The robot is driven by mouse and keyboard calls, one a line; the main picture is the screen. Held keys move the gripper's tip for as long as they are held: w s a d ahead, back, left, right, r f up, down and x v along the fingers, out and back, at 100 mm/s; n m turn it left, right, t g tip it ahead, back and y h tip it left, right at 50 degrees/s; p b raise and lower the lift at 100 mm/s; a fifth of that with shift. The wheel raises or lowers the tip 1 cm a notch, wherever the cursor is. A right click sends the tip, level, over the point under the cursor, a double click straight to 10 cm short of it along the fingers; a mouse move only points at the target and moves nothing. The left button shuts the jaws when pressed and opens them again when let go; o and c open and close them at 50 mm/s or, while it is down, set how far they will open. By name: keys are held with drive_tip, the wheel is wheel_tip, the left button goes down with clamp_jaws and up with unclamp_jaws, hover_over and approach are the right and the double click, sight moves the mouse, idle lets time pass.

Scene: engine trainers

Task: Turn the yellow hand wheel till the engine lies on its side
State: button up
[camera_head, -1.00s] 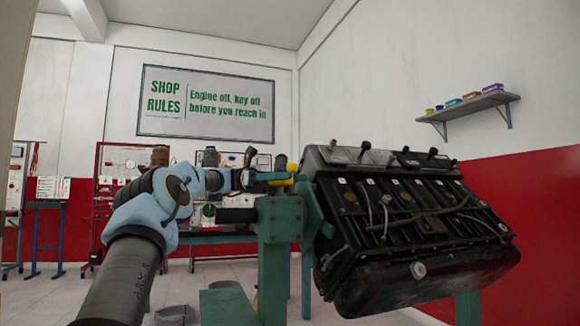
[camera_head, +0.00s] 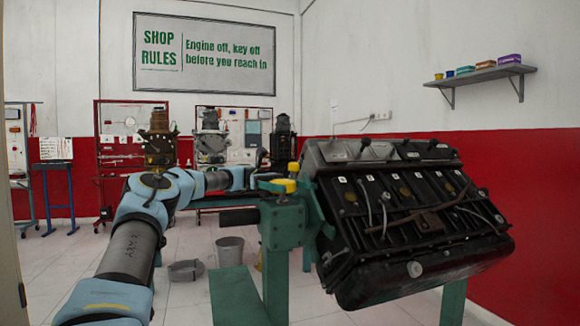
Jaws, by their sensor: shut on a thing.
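The black engine (camera_head: 405,215) hangs tilted on a teal stand (camera_head: 283,224), its ribbed cover at the top and its long side facing me. It is neither upright nor flat on its side. The yellow hand wheel (camera_head: 284,186) is at the left of the stand head; only small yellow parts of it show. My gripper (camera_head: 268,183) comes in from the left and is shut on the wheel. The fingertips are small and partly hidden, so the exact grip spot is unclear.
A grey bucket (camera_head: 230,252) and a low dark ring-shaped thing (camera_head: 186,270) are on the floor behind the stand. A bench with several engine parts stands behind. A shelf (camera_head: 480,74) is on the right wall. Tiled floor at left is open.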

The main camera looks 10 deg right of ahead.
drive_tip(key=shift+s+f+m+g+y+p, duration=0.15)
drive_tip(key=shift+m+g+y+p, duration=0.2)
drive_tip(key=shift+p, duration=0.9)
drive_tip(key=o, duration=1.2)
